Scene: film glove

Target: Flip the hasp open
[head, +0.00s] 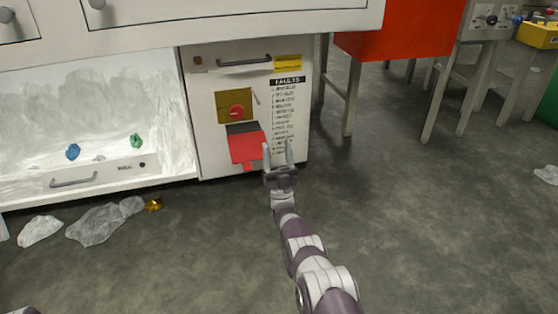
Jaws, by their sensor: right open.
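The hasp appears to be the red plate (245,148) on the front of a white cabinet (213,160). It hangs down below a dark strip along its top, and a small red tab shows at its bottom. My right gripper (278,150) is in front of the cabinet, just right of the red plate. Its two fingers are apart and point up, with nothing between them. The left finger is near the plate's right edge; I cannot tell whether they touch. My left gripper is not in view.
Above the plate are a brass plate with a red knob (236,112) and a drawer handle (244,61). A "FAULTS" list (288,95) is at right. A red box (400,30) on legs stands behind. Clear bags (100,225) lie on the floor at left; the middle floor is open.

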